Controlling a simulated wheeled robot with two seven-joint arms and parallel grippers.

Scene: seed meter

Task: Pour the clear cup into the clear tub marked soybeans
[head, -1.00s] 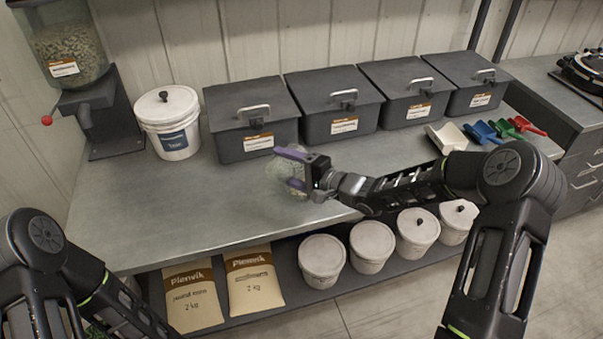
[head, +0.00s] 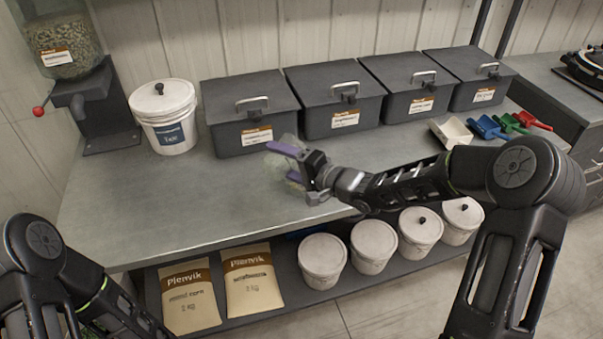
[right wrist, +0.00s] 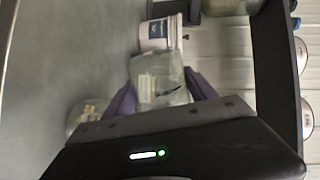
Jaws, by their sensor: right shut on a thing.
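My right gripper (head: 283,164) is shut on the clear cup, above the front half of the counter. The cup (right wrist: 158,75) shows between the purple fingers in the right wrist view; in the head view it is faint and partly hidden by the fingers. I cannot tell how full it is. A second clear container (right wrist: 85,116) with pale pieces shows at the left of the wrist view; its marking is not readable. A clear hopper (head: 62,65) of seeds, with an unreadable label, stands at the far left. My left gripper is out of view.
A white lidded pail (head: 165,118) stands on the counter (head: 130,205) beside several dark lidded boxes (head: 243,110). Coloured scoops (head: 487,127) lie at the right. Sacks (head: 190,295) and lidded pails (head: 322,262) are on the lower shelf. The counter's left front is clear.

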